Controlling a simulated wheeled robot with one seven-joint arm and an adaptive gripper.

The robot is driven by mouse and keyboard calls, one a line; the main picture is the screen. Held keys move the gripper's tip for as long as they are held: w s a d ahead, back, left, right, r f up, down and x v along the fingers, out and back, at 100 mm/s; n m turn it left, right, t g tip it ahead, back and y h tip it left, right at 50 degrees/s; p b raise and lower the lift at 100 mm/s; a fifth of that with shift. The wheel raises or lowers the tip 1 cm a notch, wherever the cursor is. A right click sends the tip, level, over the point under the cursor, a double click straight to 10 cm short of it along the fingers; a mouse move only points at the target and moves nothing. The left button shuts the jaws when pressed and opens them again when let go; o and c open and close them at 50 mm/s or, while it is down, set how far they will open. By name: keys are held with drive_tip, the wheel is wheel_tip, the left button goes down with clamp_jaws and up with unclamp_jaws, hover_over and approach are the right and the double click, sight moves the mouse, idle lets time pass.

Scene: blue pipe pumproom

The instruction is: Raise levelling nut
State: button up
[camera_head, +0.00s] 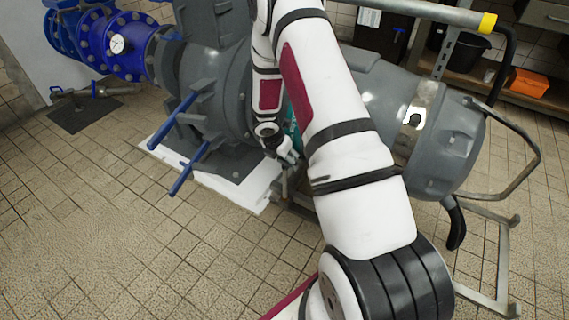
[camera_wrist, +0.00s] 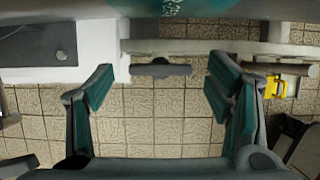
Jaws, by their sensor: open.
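My gripper (camera_wrist: 160,80) is open in the wrist view, with a teal-padded finger at each side and nothing held between them. A short dark grey bar-like part (camera_wrist: 160,69) shows between the fingertips, below a pale rail; I cannot tell whether it is the levelling nut. A small round bolt-like head (camera_wrist: 62,56) sits on the dark plate (camera_wrist: 30,45) at upper left, outside the fingers. In the head view my gripper (camera_head: 289,155) is low beside the grey pump (camera_head: 215,90), partly hidden by my arm.
The pump stands on a white plinth (camera_head: 228,196). Blue bars (camera_head: 190,165) stick out at its front. A grey motor (camera_head: 450,140) and metal frame (camera_head: 500,255) stand at right. A yellow part (camera_wrist: 275,87) is right of the fingers. Tiled floor (camera_head: 90,220) at left is clear.

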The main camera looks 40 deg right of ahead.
drive_tip(key=shift+w+d+f, duration=0.1)
drive_tip(key=shift+d+f, duration=0.1)
drive_tip(key=shift+f, duration=0.3)
drive_tip(key=c, duration=1.2)
drive_tip(key=shift+o, duration=0.2)
